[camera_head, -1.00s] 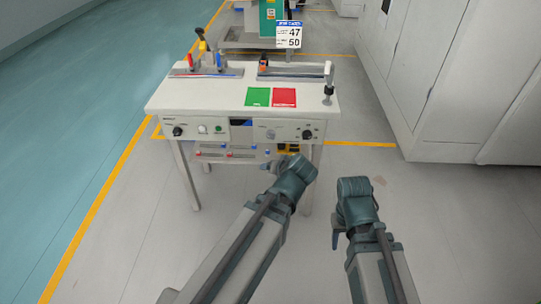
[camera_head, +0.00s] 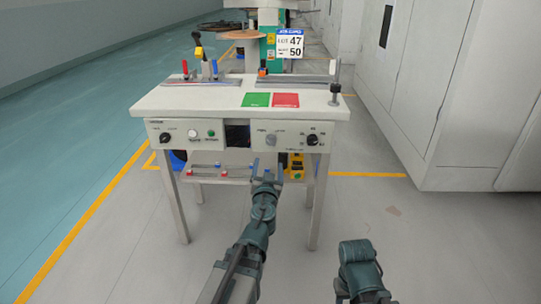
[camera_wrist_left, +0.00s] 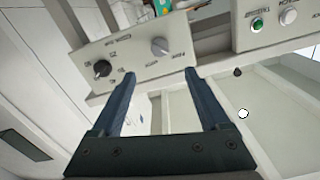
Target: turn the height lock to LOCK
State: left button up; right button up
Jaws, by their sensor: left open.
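The grey knob (camera_head: 271,140) on the right front panel of the white table has a small label on each side. I take it for the height lock; the labels are too small to read. It also shows in the left wrist view (camera_wrist_left: 160,46), ahead of the fingertips. My left gripper (camera_head: 268,170) is open and empty, just below and in front of this panel. In the left wrist view its two fingers (camera_wrist_left: 159,76) point toward the panel, with the grey knob roughly in line with the gap. They look apart from it. My right gripper is out of view.
A black knob (camera_head: 311,139) sits right of the grey one. The left panel has another black knob (camera_head: 165,138), a white button (camera_head: 193,133) and a green button (camera_head: 211,133). Green (camera_head: 256,100) and red (camera_head: 286,100) squares lie on the tabletop. A shelf hangs below.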

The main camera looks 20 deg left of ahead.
aim_at(271, 143)
pick_arm(q)
jog(key=x, duration=1.4)
jog(key=shift+s, duration=0.1)
grip_shut()
